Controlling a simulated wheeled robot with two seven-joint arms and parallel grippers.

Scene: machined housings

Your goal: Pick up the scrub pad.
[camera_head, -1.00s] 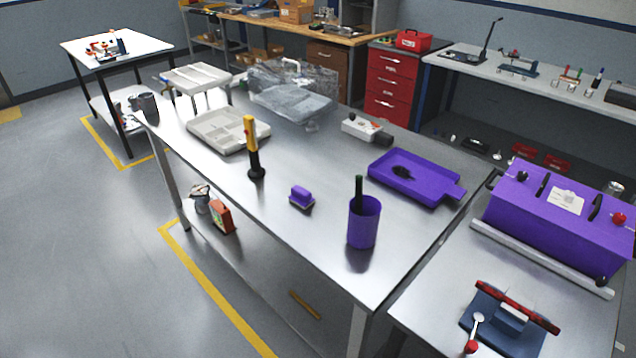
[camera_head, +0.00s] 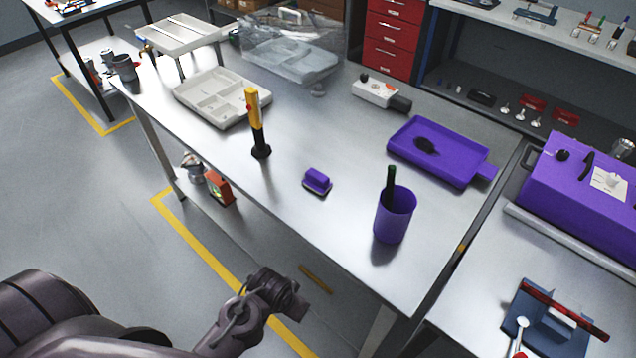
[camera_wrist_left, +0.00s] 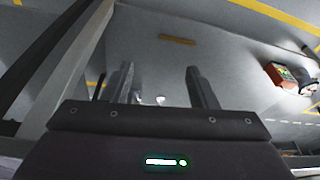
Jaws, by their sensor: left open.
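The scrub pad (camera_head: 317,179) is a small purple block with a dark underside. It lies on the steel table (camera_head: 330,235) near its front edge, between the yellow-and-black upright tool and the purple cup. My left arm comes in at the lower left of the head view, in front of and below the table edge; its gripper end is not clear there. In the left wrist view my left gripper (camera_wrist_left: 163,85) shows two fingers apart with nothing between them, over the floor. The pad does not show in the wrist view. My right gripper is not in view.
A yellow-and-black tool (camera_head: 256,125) stands left of the pad. A purple cup (camera_head: 395,217) with a dark green stick stands to its right. A purple tray (camera_head: 450,155) and a grey divided tray (camera_head: 215,100) lie further back. The table around the pad is clear.

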